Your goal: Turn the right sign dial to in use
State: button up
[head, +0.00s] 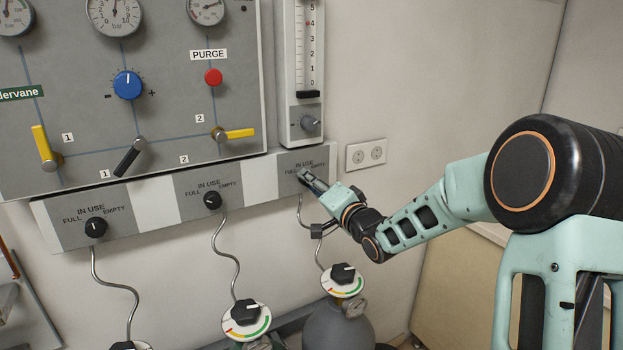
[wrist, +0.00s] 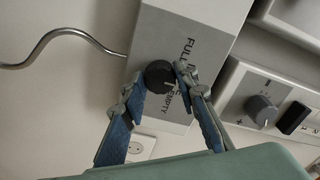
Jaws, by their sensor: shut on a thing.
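The right sign panel (head: 322,158), with labels IN USE, FULL and EMPTY, is at the right end of the strip. Its black dial (wrist: 158,76) shows in the wrist view between the two fingers of my gripper (wrist: 157,79). My gripper is shut on the dial. The dial's pale mark seems to point toward the EMPTY side, but it is small. The right finger covers most of IN USE. In the head view my gripper (head: 308,178) reaches the panel from the right and largely hides the dial.
Two like dials, the middle (head: 212,200) and the left (head: 96,227), sit along the strip. A flow meter (head: 301,70) is above the right panel, and a wall socket (head: 366,154) is to its right. A gas cylinder (head: 338,325) with a valve stands below.

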jog(key=shift+m, duration=0.3)
jog(key=o, duration=1.2)
jog(key=shift+c, duration=0.2)
jog(key=v, duration=1.2)
